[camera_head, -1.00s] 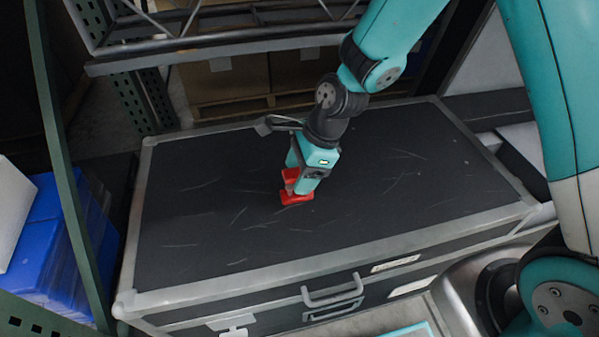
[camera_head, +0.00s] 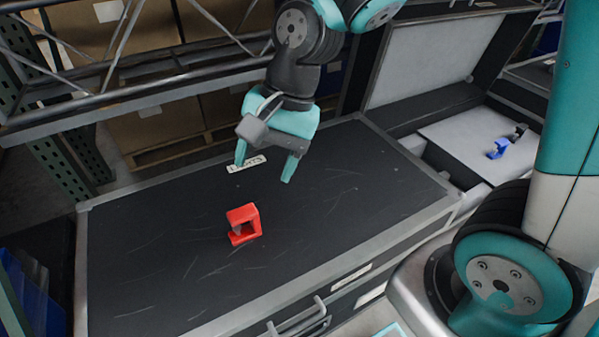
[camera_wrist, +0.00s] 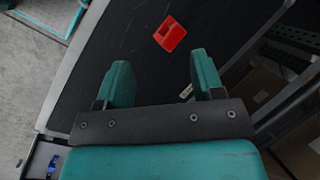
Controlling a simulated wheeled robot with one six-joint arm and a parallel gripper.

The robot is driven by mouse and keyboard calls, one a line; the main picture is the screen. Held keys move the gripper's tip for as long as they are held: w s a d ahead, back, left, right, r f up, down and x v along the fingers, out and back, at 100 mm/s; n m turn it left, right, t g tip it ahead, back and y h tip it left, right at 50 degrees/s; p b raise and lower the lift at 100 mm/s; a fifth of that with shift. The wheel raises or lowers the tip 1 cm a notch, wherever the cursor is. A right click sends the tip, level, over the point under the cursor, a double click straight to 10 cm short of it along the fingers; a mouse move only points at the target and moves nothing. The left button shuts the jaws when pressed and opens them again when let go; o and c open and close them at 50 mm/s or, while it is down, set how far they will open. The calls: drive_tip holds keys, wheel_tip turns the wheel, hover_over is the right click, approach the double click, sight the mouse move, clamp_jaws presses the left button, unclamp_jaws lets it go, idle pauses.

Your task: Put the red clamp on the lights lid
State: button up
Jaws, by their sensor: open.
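The red clamp (camera_head: 244,224) rests on the black lid (camera_head: 330,205) of a large flight case, left of the lid's middle. A white label (camera_head: 246,164) with lettering too small to read surely lies near the lid's back edge. My gripper (camera_head: 267,172) is open and empty above the lid, behind the clamp and up to its right in the head view. In the wrist view the clamp (camera_wrist: 170,34) lies beyond the open fingers (camera_wrist: 163,80), apart from them.
A second case with a raised lid (camera_head: 425,45) stands at right, with a blue clamp (camera_head: 497,149) on its pale surface. A metal rack (camera_head: 150,85) with cardboard boxes stands behind. The lid around the clamp is clear.

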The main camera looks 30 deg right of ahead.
drive_tip(key=s+r+n, duration=0.5)
drive_tip(key=s+n, duration=0.6)
drive_tip(key=n, duration=0.3)
drive_tip(key=shift+d, duration=0.4)
